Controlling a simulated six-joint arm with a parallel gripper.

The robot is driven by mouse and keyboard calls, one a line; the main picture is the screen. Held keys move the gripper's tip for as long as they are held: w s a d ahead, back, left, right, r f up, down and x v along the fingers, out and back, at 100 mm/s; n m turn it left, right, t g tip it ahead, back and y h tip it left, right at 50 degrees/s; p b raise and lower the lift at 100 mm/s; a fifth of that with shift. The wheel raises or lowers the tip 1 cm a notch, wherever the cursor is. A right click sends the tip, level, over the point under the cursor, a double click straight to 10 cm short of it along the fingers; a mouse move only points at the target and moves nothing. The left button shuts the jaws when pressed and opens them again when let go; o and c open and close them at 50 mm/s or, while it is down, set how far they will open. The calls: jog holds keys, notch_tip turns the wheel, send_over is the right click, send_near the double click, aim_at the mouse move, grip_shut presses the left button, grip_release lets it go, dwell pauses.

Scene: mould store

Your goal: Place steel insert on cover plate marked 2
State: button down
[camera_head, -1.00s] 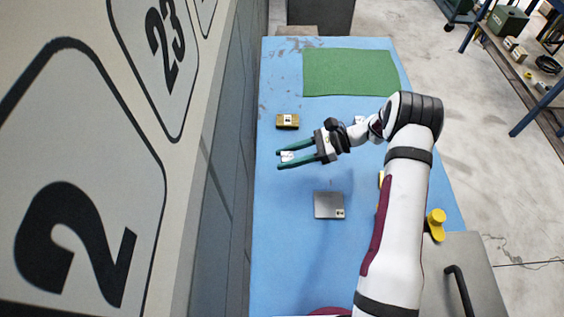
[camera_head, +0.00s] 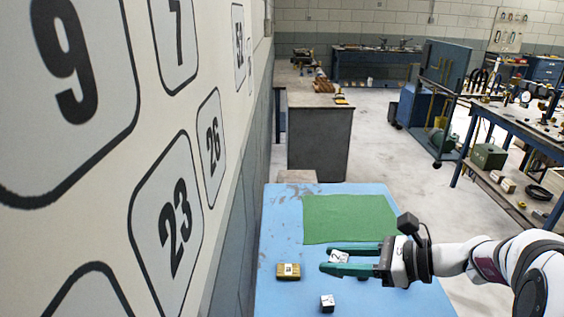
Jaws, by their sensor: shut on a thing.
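My gripper (camera_head: 324,260), with its teal fingers, is shut on a small pale metal block, seemingly the steel insert (camera_head: 339,257). The dark mark on it looks like a 2, but it is small. The insert is held at the near edge of the green mat in the picture; its height above the table is hard to tell. A brass-coloured block (camera_head: 288,272) with a light label lies left of the gripper. Another small metal block (camera_head: 327,303) with a dark mark stands nearer me. I see no cover plate marked 2 in the current view.
The green mat (camera_head: 345,215) covers the far part of the blue table (camera_head: 285,223). A wall with large numbers stands close on the left. Beyond the table are a grey cabinet (camera_head: 320,143), a trolley (camera_head: 433,110) and a workbench (camera_head: 520,125). The table's near part is out of view.

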jog(key=r, duration=0.1)
jog(key=s+r+m+t+h, duration=0.1)
jog(key=r+m+t, duration=0.1)
jog(key=r, duration=0.1)
jog(key=shift+s+a, duration=0.2)
jog(key=shift+a, duration=0.1)
jog(key=shift+r, duration=0.35)
notch_tip(320, 180, up, 4)
jog(key=shift+r, duration=0.25)
jog(key=s+a+f+n+g+y, duration=0.2)
jog(key=s+a+f+n+g, duration=0.1)
jog(key=s+f+n+g, duration=0.7)
jog(key=s+d+f+n+g+h, duration=0.15)
jog(key=d+n+g+h, duration=0.35)
jog(key=n+h, duration=0.55)
jog(key=s+d+f+n+g+h, duration=0.15)
jog(key=d+n+g+h, duration=0.25)
jog(key=n+h, duration=0.65)
jog(key=w+r+n+t+h, duration=0.1)
jog(key=w+r+n+t, duration=0.45)
jog(key=n+t, duration=0.55)
jog(key=w+r+n+t+h, duration=0.1)
jog(key=w+r+n+t, duration=0.5)
jog(key=n+t, duration=0.4)
jog(key=f, duration=3.4)
jog(key=shift+s+a+f, duration=0.1)
jog(key=shift+s+a, duration=0.15)
jog(key=shift+s, duration=0.05)
